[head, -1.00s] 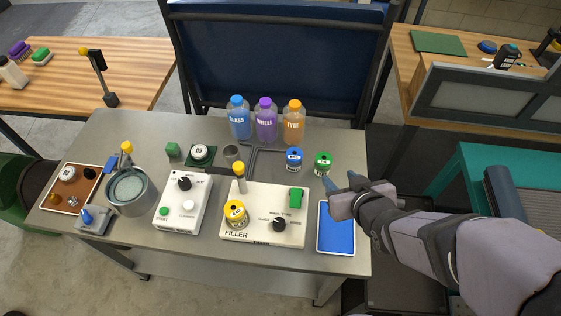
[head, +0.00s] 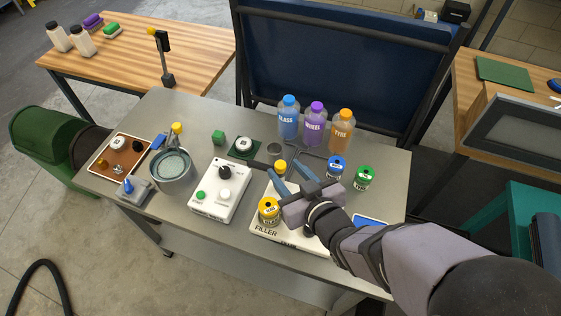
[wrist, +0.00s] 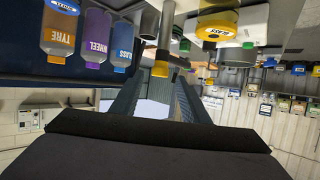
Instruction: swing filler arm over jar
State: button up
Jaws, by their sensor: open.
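The white filler box (head: 262,228) stands on the grey bench, with a yellow-lidded jar (head: 268,212) on its front left. The filler arm, a grey post with a yellow tip (head: 281,167), rises behind the jar. My gripper (head: 286,169) is open above the filler, its fingers close to the yellow tip. In the wrist view, which looks upside down, the yellow tip (wrist: 160,69) shows ahead of the gap between my fingers (wrist: 158,95), and the jar (wrist: 214,25) is off to the right. I cannot tell whether a finger touches the arm. My gripper hides much of the filler's right side.
Blue (head: 337,168) and green (head: 365,178) jars stand right of my gripper. Several bottles (head: 314,125) stand behind. A white control box (head: 219,190) and a metal pot (head: 172,170) are to the left. A blue pad (head: 370,220) is partly hidden by my arm.

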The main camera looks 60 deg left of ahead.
aim_at(281, 165)
jog(key=shift+p+x, duration=0.45)
jog(key=shift+x, duration=1.75)
grip_shut()
